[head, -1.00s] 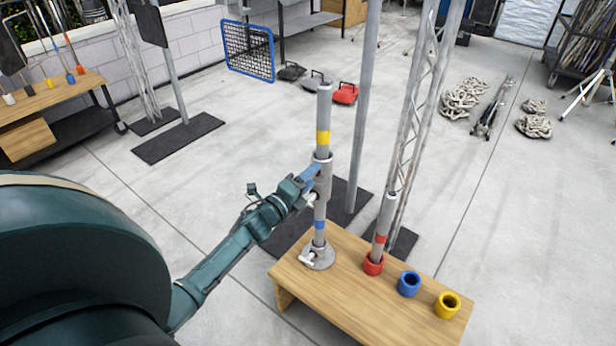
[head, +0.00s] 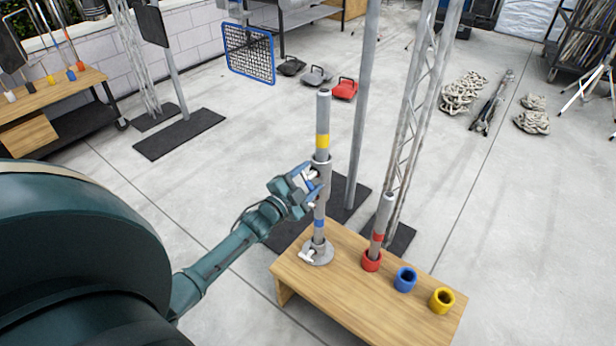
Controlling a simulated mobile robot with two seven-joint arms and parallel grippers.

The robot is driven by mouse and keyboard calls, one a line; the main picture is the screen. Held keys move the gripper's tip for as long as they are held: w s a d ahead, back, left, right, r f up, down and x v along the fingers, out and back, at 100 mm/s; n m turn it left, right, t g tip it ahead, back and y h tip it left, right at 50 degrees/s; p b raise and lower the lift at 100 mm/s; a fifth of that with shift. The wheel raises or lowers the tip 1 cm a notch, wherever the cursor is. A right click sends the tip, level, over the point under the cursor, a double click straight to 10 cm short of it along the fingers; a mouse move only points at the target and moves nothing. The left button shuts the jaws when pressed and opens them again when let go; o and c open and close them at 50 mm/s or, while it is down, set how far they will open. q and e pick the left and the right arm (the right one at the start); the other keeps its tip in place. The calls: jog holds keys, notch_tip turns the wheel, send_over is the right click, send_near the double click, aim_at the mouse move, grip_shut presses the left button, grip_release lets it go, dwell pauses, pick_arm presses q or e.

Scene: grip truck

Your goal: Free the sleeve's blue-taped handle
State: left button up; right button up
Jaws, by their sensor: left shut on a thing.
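A grey sleeve (head: 321,170) sits around an upright grey pole (head: 323,112) with a yellow band above and a blue band below. The pole stands in a round grey base (head: 317,252) with a small side handle. My left gripper (head: 310,187) is at the sleeve's left side, shut on its blue-taped handle. The fingers hide most of the handle; only bits of blue show between them. A pale knob or lever end shows near the upper finger. My right gripper is not in view.
The base stands on a wooden bench (head: 345,300). A tall grey post (head: 361,110) and a lattice truss (head: 408,120) rise behind.

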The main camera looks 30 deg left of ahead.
pick_arm(q)
jog(key=n, duration=0.2)
jog(key=shift+r+n+p, duration=0.15)
jog(key=shift+n+p, duration=0.2)
jog(key=shift+n, duration=0.05)
jog(key=shift+a+n+p, duration=0.1)
jog(key=shift+n+p, duration=0.2)
jog(key=shift+n, duration=1.4)
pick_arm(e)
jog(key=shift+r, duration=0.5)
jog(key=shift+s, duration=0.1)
pick_arm(q)
jog(key=o, duration=1)
jog(key=shift+s, duration=0.1)
jog(key=s, duration=0.4)
jog(key=s+p, duration=0.1)
jog(key=s, duration=0.3)
jog(key=s+a, duration=0.1)
jog(key=s, duration=0.4)
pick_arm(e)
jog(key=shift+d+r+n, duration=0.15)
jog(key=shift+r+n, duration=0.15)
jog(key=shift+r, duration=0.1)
